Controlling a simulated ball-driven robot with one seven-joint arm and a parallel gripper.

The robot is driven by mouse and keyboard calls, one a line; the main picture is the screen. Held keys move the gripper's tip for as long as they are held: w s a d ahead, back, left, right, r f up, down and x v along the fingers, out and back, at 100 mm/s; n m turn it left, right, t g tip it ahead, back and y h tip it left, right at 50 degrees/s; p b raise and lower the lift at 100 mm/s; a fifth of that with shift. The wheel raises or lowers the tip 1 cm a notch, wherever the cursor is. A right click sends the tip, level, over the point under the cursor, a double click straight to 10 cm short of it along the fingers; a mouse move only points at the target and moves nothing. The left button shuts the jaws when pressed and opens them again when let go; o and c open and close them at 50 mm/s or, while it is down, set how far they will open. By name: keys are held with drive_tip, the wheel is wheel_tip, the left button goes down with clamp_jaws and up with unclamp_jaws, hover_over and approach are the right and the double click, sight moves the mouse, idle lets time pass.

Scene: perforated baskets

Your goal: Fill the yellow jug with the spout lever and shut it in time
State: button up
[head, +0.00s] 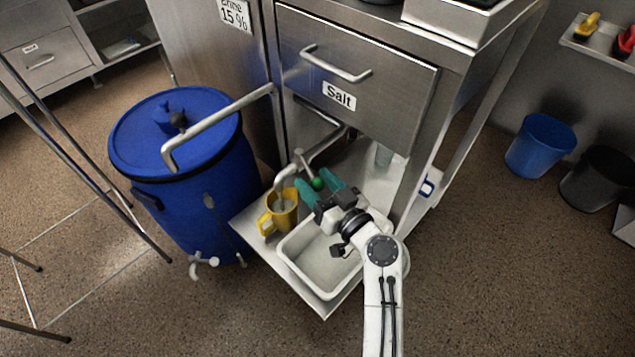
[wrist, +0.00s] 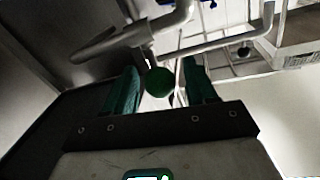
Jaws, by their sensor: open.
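The yellow jug (head: 282,213) stands on the steel shelf below the spout (head: 282,178), its handle toward the left. Something pale shows inside its mouth, but I cannot tell the level. The spout lever ends in a green ball (head: 318,184), which also shows in the wrist view (wrist: 158,82). My gripper (head: 319,184) has teal fingers and is open, one finger on each side of the green ball. In the wrist view my gripper (wrist: 160,85) has the ball between its fingers with gaps visible; contact is not clear.
A white basin (head: 290,250) sits on the shelf right of the jug, under my arm. A blue barrel (head: 175,150) with a tap stands at the left. A drawer marked Salt (head: 400,95) is above. Floor at the right is clear, with a blue bucket (head: 540,145) beyond.

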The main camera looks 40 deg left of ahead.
clamp_jaws()
idle(0.5)
